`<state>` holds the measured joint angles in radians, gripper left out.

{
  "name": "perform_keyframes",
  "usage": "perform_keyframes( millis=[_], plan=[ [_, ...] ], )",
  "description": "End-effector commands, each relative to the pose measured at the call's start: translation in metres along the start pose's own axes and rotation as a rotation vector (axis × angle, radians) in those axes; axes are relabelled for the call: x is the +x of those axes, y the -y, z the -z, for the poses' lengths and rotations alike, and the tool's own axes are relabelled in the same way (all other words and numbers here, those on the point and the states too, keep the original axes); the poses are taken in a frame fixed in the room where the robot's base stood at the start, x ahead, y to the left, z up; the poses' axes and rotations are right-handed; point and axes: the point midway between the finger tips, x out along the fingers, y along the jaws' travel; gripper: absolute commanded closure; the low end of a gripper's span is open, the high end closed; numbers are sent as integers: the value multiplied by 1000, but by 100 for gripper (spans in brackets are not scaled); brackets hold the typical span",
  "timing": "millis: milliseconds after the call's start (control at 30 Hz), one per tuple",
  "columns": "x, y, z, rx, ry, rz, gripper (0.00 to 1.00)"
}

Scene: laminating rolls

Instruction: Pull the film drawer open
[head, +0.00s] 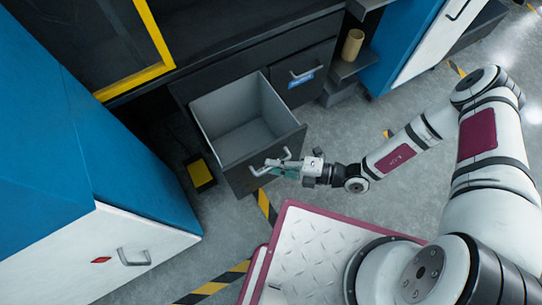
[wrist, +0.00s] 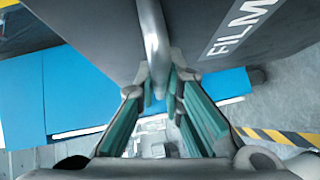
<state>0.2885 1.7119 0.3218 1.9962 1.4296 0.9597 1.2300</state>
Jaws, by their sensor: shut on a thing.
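The film drawer (head: 240,181) is pulled well out of the dark bench in the head view, and its grey inside looks empty. The drawer's metal bar handle (wrist: 153,35) runs down between the green-padded fingers of my gripper (wrist: 163,90). My gripper (head: 272,167) is shut on this handle at the drawer's front in the head view. The handle's lower end is partly hidden by the fingers.
A second, closed drawer (head: 303,72) with a blue label sits to the right. A blue and white cabinet (head: 140,225) stands at the left. A tan roll (head: 352,45) stands on a dark shelf. Yellow-black tape (head: 266,207) marks the grey floor before the drawer.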

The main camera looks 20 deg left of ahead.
Motion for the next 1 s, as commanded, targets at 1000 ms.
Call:
perform_keyframes(
  millis=[1000],
  plan=[
    [-44,0,-2,-2,4,2,70]
  ],
)
